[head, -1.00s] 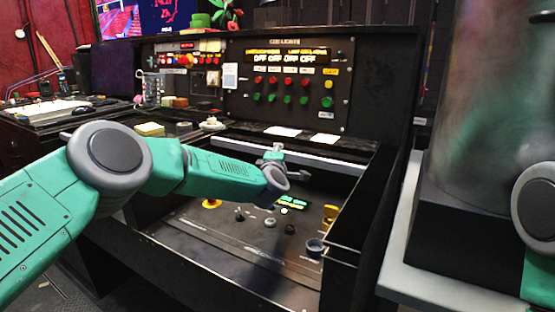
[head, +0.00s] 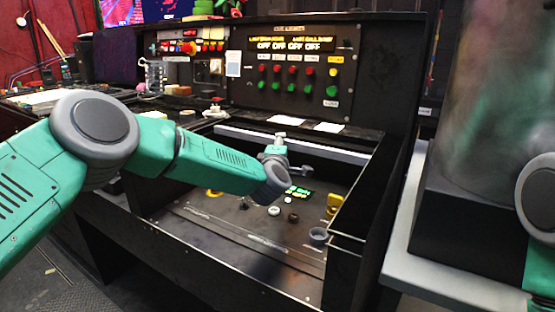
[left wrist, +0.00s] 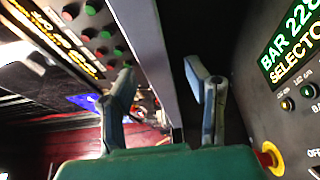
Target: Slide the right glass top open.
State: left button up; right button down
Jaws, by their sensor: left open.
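The console's recessed control bay lies below the arm in the head view. A pale grey bar (head: 335,150) runs along its back edge; no clear glass pane can be made out, so I cannot tell which part is the right glass top. My left gripper (head: 292,155) is at this bar, near its middle. In the left wrist view the left gripper (left wrist: 165,92) is open, and the grey bar (left wrist: 143,45) runs between its two spread fingers. Contact with the bar cannot be told. My right gripper is out of view.
The bay holds a green display (head: 298,193), several knobs and a yellow part (head: 334,204). An upright panel of red and green buttons (head: 290,78) stands behind. A dark side wall (head: 365,215) bounds the bay at right. White papers (head: 328,127) lie on the back ledge.

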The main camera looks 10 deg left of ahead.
pick_arm(q)
jog(key=s, duration=0.8)
jog(key=shift+s+f, duration=0.15)
jog(key=shift+s, duration=0.2)
jog(key=shift+d, duration=0.1)
